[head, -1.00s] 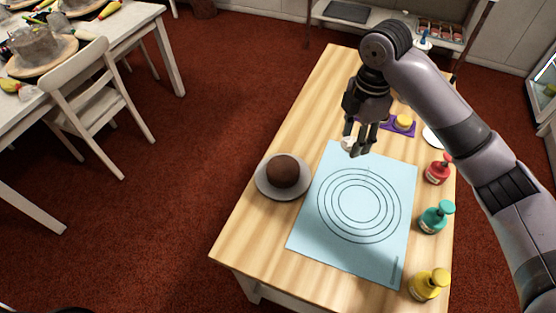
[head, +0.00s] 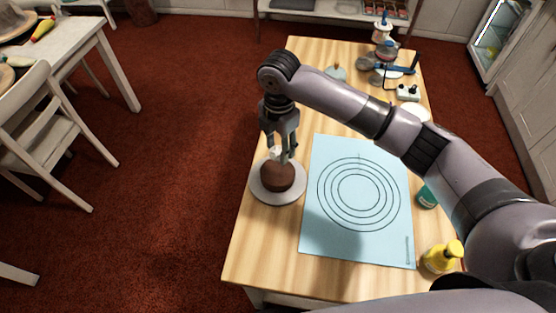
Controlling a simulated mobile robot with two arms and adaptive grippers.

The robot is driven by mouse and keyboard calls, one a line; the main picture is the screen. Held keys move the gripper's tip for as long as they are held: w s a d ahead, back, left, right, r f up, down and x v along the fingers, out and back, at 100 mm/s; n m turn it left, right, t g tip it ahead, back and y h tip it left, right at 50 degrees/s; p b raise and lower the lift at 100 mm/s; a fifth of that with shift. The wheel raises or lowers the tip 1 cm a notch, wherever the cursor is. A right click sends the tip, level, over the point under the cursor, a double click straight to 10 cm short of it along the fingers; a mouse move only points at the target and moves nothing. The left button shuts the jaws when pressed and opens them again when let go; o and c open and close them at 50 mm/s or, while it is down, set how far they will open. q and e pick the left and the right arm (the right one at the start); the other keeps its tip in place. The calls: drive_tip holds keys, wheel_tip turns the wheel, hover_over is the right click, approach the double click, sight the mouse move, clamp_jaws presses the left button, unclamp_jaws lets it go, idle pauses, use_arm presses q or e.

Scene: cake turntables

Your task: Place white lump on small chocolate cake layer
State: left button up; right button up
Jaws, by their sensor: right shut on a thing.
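The small chocolate cake layer (head: 276,176) is a brown round lump on a grey-white round stand (head: 277,198) at the left edge of the wooden table. My right gripper (head: 281,154) is directly over the cake, pointing down, shut on the white lump (head: 274,152). The lump is small and partly hidden by the fingers. It is at the top of the cake; whether it touches the cake I cannot tell. My left gripper is not in view.
A light blue mat (head: 320,235) with black rings lies right of the stand. A yellow bottle (head: 441,257) and a teal bottle (head: 427,197) stand along the right edge. Several items, including a white device (head: 408,92), stand at the far end.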

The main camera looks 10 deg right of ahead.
sight(279, 151)
wheel_tip(279, 151, down, 3)
drive_tip(key=shift+f, duration=0.15)
wheel_tip(279, 151, down, 4)
drive_tip(key=shift+f+p, duration=0.1)
drive_tip(key=shift+p, duration=0.3)
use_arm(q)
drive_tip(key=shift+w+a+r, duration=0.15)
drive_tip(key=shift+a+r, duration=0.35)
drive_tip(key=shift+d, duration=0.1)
use_arm(e)
drive_tip(key=o, duration=0.9)
drive_tip(key=shift+f, duration=0.1)
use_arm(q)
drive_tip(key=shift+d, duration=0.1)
use_arm(e)
wheel_tip(279, 151, up, 12)
drive_tip(key=shift+r+b, duration=0.15)
drive_tip(key=shift+b, duration=0.65)
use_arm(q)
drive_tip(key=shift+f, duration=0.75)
